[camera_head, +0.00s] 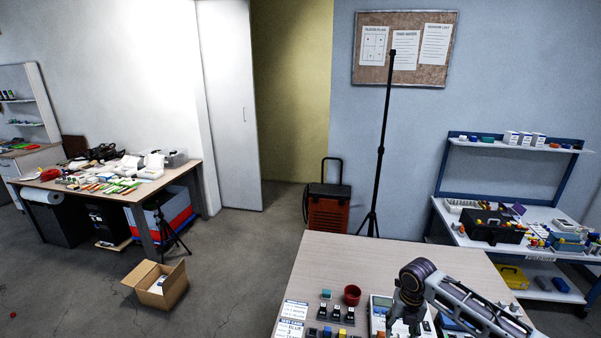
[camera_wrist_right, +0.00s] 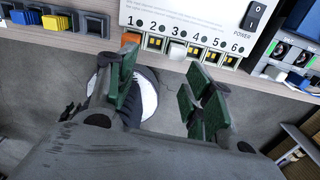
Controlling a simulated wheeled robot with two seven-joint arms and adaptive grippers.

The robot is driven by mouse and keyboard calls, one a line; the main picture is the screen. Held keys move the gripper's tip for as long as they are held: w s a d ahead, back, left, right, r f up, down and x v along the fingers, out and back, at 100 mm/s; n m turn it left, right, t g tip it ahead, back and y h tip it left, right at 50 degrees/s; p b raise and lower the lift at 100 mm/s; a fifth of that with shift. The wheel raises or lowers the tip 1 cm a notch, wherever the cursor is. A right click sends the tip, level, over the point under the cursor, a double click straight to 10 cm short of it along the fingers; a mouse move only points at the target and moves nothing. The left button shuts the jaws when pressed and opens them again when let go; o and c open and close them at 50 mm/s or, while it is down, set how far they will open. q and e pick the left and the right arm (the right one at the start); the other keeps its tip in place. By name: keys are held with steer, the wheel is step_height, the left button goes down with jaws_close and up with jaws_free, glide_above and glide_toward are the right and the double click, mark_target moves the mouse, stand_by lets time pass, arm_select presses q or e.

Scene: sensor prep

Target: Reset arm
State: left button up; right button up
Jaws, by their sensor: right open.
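My right arm comes in from the lower right of the head view, its gripper (camera_head: 400,318) low over the front of the near table (camera_head: 345,258). In the right wrist view the gripper (camera_wrist_right: 160,95) is open, with green pads apart and nothing between them. Its fingers point towards a white panel (camera_wrist_right: 185,18) with slots numbered 1 to 6. An orange block (camera_wrist_right: 131,38) is at slot 1 and a white piece (camera_wrist_right: 177,50) is near slot 3. The panel shows partly behind my gripper in the head view (camera_head: 380,302). My left gripper is not in view.
A red cup (camera_head: 352,295), small dark blocks (camera_head: 335,313) and a printed card (camera_head: 291,320) are on the near table left of my gripper. The table's back half is clear. A shelf bench (camera_head: 500,240) stands right; an open carton (camera_head: 157,286) is on the floor.

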steer(key=s+a+m+t+y, duration=0.2)
steer(key=s+a+m, duration=1.2)
steer(key=a+m, duration=0.3)
steer(key=s+d+r+m+t+h, duration=0.1)
steer(key=s+d+r+m+h, duration=0.15)
steer(key=s+d+m, duration=0.8)
step_height(320, 180, down, 35)
steer(key=a+m+g+b, duration=0.1)
steer(key=a+m+b, duration=0.1)
steer(key=a+m, duration=0.1)
steer(key=s+d+f+b, duration=0.1)
steer(key=s+d+f, duration=0.1)
steer(key=s+f, duration=0.9)
steer(key=s+d+f+g+b, duration=0.1)
steer(key=s+d+f, duration=0.1)
steer(key=s+f, duration=0.8)
steer(key=shift+s+f, duration=0.35)
steer(key=shift+s, duration=0.35)
